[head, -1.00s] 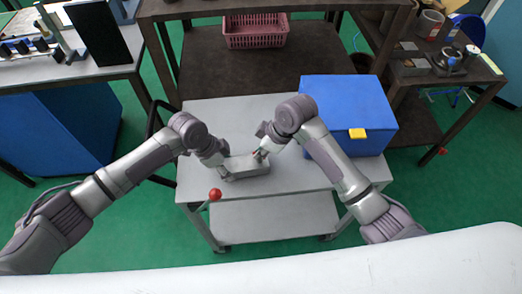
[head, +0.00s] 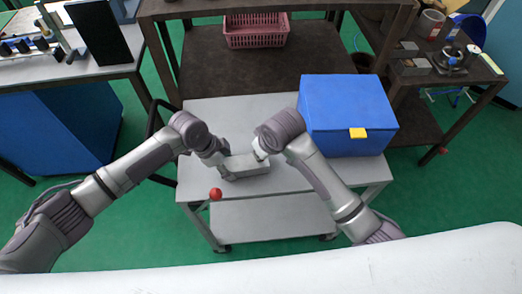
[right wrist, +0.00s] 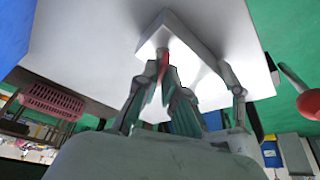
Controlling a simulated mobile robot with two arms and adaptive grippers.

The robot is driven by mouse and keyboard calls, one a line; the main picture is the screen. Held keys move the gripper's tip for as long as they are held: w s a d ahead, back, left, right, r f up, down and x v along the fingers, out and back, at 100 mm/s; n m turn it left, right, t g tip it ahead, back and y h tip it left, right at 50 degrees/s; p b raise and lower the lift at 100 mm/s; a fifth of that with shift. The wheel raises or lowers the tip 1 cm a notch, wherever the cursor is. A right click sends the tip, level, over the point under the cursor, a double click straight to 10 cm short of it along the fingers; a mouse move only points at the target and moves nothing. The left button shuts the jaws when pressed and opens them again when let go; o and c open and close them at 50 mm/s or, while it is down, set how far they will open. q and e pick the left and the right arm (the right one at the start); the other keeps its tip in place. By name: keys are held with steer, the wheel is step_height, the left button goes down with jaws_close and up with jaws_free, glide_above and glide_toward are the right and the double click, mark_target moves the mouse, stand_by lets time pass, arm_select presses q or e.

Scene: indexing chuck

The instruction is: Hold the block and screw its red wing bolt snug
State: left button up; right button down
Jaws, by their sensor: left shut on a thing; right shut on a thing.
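The light grey block (head: 250,171) lies across the left half of the grey cart top. My left gripper (head: 224,172) is shut on the block's left end. The right wrist view shows the block (right wrist: 190,38) and, beside it, my left gripper (right wrist: 237,95). The red wing bolt (right wrist: 164,63) sticks out of the block towards the right wrist camera. My right gripper (right wrist: 163,88) is shut on the bolt, one finger on each side. In the head view my right gripper (head: 260,156) is over the block's right part and the bolt is hidden. How deep the bolt sits cannot be seen.
A blue box (head: 345,112) with a yellow latch stands on the cart's right side, close to my right arm. A red ball-shaped knob (head: 215,194) is at the cart's front left edge. The cart top (head: 300,178) is bare right of the block.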

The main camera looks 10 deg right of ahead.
steer(key=shift+m+t+h, duration=0.3)
steer(key=shift+m+h, duration=0.1)
steer(key=shift+m, duration=0.8)
steer(key=c, duration=1.3)
jaws_free()
steer(key=v, duration=1.2)
steer(key=shift+r, duration=0.1)
